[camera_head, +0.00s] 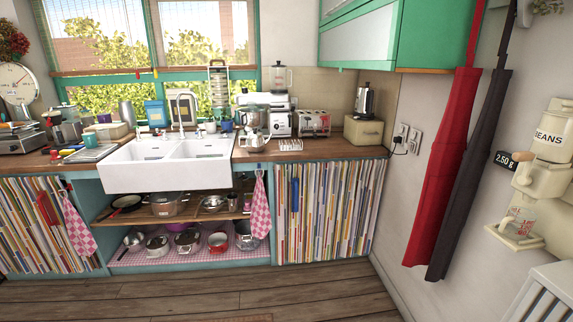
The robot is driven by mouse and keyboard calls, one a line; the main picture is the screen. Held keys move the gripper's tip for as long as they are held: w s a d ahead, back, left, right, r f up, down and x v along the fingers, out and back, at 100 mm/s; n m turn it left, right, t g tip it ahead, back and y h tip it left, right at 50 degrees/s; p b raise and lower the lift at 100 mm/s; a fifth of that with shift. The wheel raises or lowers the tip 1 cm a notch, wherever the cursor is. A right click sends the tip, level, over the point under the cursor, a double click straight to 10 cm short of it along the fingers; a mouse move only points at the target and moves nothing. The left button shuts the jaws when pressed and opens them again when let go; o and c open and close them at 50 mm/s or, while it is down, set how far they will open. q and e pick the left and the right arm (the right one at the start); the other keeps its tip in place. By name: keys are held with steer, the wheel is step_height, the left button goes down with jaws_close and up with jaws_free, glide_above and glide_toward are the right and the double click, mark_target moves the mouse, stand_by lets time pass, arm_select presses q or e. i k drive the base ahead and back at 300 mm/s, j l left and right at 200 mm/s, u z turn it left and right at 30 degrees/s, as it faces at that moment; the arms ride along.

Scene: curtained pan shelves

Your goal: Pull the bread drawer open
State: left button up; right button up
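A cream box (363,132) with a small dark knob on its front stands at the right end of the wooden counter, against the wall. It looks like the bread drawer, but I cannot read any label on it. Its front looks shut. A dark and silver appliance (364,101) stands on top of it. Neither of my grippers shows in the head view.
A toaster (314,123) stands left of the box, with a toast rack (290,145) before it. A white sink (168,160) is farther left. Striped curtains (329,210) hang below the counter. Aprons (443,165) hang on the right wall. The wooden floor (210,297) is clear.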

mark_target(364, 131)
steer(key=i+l+z, duration=0.15)
steer(key=i, duration=1)
steer(key=i+l+z, duration=0.2)
steer(key=i, duration=0.95)
